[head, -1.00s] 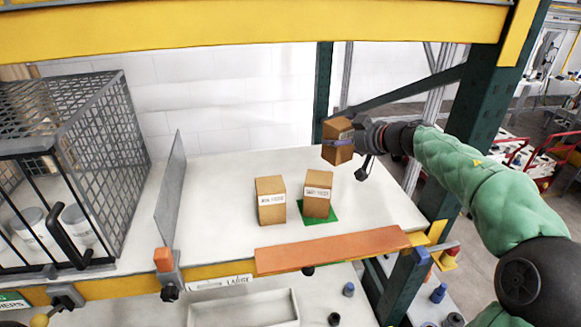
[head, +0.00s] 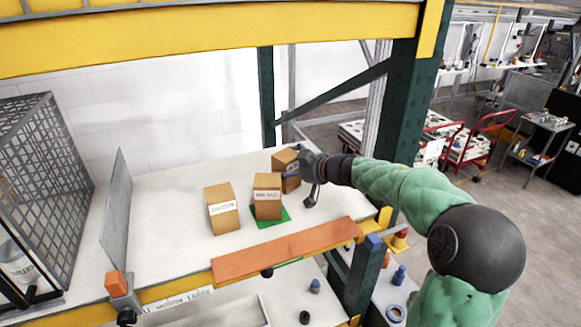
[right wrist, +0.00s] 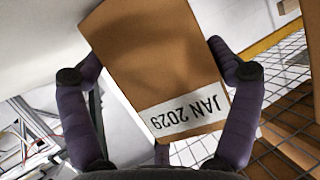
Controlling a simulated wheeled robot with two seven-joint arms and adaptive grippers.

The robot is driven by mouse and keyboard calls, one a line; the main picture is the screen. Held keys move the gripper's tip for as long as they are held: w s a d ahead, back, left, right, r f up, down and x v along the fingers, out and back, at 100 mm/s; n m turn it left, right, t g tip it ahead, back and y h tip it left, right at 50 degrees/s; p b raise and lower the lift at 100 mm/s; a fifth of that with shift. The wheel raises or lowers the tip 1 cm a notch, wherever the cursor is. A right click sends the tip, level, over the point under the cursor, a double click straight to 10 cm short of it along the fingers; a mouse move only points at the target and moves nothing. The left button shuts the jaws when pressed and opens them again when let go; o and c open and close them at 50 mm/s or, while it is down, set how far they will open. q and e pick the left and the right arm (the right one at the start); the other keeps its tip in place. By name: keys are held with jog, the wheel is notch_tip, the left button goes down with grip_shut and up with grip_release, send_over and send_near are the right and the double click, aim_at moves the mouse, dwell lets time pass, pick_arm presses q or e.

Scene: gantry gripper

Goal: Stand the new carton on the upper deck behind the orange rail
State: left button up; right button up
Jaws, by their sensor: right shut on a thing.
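My right gripper (head: 294,170) is shut on a brown carton (head: 283,158), held at the back right of the white upper deck (head: 165,240). In the right wrist view the held carton (right wrist: 160,60) sits between both fingers, its white label reading "JAN 2029" upside down. In the head view it is behind and right of a standing carton (head: 267,203) on a green patch (head: 284,215). I cannot tell whether it touches the deck or that carton. A second carton (head: 221,213) stands to the left. The orange rail (head: 288,250) runs along the deck's front edge. My left gripper is not in view.
A grey divider panel (head: 117,210) and a wire cage (head: 45,180) stand on the left. A dark green post (head: 405,110) rises at the right, near my right arm. A yellow beam (head: 200,40) crosses above. Deck space left of the cartons is clear.

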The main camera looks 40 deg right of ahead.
jog(key=shift+w, duration=0.2)
jog(key=shift+f, duration=0.15)
jog(key=o, duration=1.1)
jog(key=shift+s, duration=0.1)
jog(key=shift+o, duration=0.2)
jog(key=shift+s+r, duration=0.15)
jog(key=shift+r, duration=0.1)
jog(key=v, duration=1.1)
jog(key=shift+s, duration=0.3)
jog(key=shift+r, duration=0.1)
